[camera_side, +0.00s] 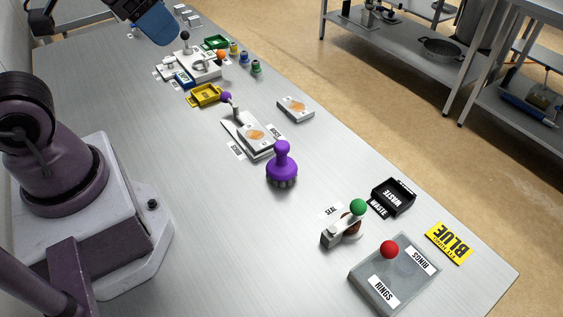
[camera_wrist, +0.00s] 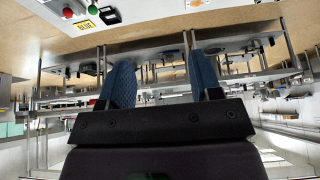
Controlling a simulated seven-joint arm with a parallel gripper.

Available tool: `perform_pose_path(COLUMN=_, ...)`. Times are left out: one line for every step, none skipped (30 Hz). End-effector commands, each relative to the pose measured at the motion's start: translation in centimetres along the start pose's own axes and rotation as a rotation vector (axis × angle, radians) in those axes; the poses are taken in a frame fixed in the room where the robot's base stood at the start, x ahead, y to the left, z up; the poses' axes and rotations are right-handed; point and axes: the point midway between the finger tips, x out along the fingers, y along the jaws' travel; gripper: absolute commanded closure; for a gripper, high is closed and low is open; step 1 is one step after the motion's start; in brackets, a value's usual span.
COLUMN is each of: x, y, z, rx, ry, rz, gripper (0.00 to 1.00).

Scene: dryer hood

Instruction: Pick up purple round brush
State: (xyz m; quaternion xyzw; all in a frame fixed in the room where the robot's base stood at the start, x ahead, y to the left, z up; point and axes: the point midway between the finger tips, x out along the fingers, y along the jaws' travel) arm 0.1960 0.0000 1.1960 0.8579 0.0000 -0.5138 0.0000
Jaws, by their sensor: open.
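The purple round brush (camera_side: 282,168) stands upright on the grey metal table (camera_side: 180,220), with its knob on top and dark bristles below. It is near the middle of the side view and nothing touches it. My gripper (camera_side: 155,22) is at the top left of the side view, partly cut off, high and far from the brush. In the wrist view my gripper (camera_wrist: 165,85) shows two blue fingers spread apart with nothing between them. The brush cannot be made out in the wrist view.
Close to the brush is a device with a purple ball lever (camera_side: 226,98) and a card. To its right are a green-knobbed sealer (camera_side: 345,228), a black waste bin (camera_side: 393,196), a grey rings box (camera_side: 395,275) and a yellow blue-label sign (camera_side: 449,242). Bare table lies left of the brush.

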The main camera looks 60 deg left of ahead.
Motion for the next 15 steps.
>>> perform_pose_path(x=0.0, y=0.0, z=0.0, rx=0.000, ry=0.000, rz=0.000, gripper=0.42)
perform_pose_path(x=0.0, y=0.0, z=0.0, rx=0.000, ry=0.000, rz=0.000, gripper=0.36)
perform_pose_path(x=0.0, y=0.0, z=0.0, rx=0.000, ry=0.000, rz=0.000, gripper=0.36)
perform_pose_path(x=0.0, y=0.0, z=0.0, rx=0.000, ry=0.000, rz=0.000, gripper=0.36)
perform_pose_path(x=0.0, y=0.0, z=0.0, rx=0.000, ry=0.000, rz=0.000, gripper=0.36)
perform_pose_path(x=0.0, y=0.0, z=0.0, rx=0.000, ry=0.000, rz=0.000, gripper=0.36)
perform_pose_path(x=0.0, y=0.0, z=0.0, rx=0.000, ry=0.000, rz=0.000, gripper=0.36)
perform_pose_path(x=0.0, y=0.0, z=0.0, rx=0.000, ry=0.000, rz=0.000, gripper=0.36)
perform_pose_path(x=0.0, y=0.0, z=0.0, rx=0.001, ry=0.000, rz=0.000, gripper=0.36)
perform_pose_path(x=0.0, y=0.1, z=0.0, rx=0.003, ry=-0.001, rz=0.002, gripper=0.36)
perform_pose_path(x=0.2, y=0.1, z=0.0, rx=0.006, ry=-0.009, rz=0.003, gripper=0.36)
perform_pose_path(x=0.5, y=0.2, z=0.1, rx=0.010, ry=-0.025, rz=0.005, gripper=0.36)
perform_pose_path(x=0.9, y=0.3, z=0.2, rx=0.014, ry=-0.044, rz=0.008, gripper=0.36)
perform_pose_path(x=1.3, y=0.4, z=0.2, rx=0.018, ry=-0.066, rz=0.010, gripper=0.36)
perform_pose_path(x=1.9, y=0.6, z=0.1, rx=0.024, ry=-0.098, rz=0.015, gripper=0.36)
